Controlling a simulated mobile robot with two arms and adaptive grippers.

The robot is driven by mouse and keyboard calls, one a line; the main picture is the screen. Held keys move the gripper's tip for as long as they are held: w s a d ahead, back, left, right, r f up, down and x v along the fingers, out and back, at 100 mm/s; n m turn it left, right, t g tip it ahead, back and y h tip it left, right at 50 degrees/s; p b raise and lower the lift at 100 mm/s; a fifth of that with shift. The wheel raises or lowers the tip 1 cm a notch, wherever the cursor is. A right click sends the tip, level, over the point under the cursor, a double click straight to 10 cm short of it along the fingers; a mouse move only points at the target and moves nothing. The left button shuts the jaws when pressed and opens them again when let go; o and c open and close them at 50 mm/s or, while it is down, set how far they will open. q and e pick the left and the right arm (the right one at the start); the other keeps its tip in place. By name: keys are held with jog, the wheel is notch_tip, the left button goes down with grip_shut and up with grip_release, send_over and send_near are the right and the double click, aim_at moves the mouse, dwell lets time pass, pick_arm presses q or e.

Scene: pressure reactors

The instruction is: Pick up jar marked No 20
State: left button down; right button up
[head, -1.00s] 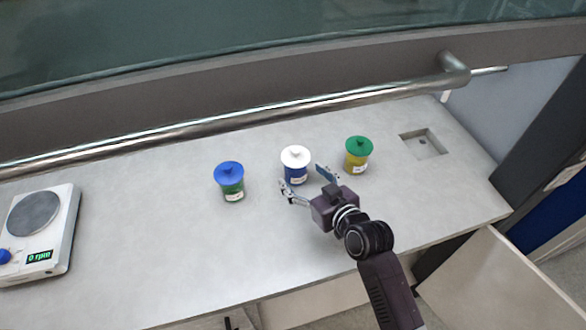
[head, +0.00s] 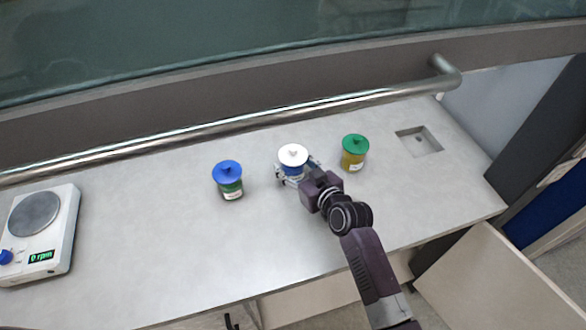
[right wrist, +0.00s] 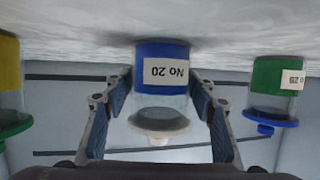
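The jar marked No 20 has a white lid (head: 292,155) and a blue body (head: 292,170), and stands upright in the middle of three jars on the counter. In the right wrist view, which is upside down, its label (right wrist: 166,71) reads No 20. My right gripper (head: 297,168) has its fingers around the jar, one on each side. In the right wrist view the fingers (right wrist: 162,95) are spread, with narrow gaps beside the jar; contact is not clear. My left gripper is not in view.
A blue-lidded green jar (head: 229,181) stands to the left, and a green-lidded yellow jar (head: 354,153) close to the right. A stirrer reading 0 rpm (head: 41,235) is at far left. A metal rail (head: 250,124) runs behind. A recess (head: 419,141) is at right.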

jog(key=c, duration=0.9)
jog(key=shift+r, duration=0.1)
jog(key=shift+c, duration=0.2)
jog(key=shift+r, duration=0.1)
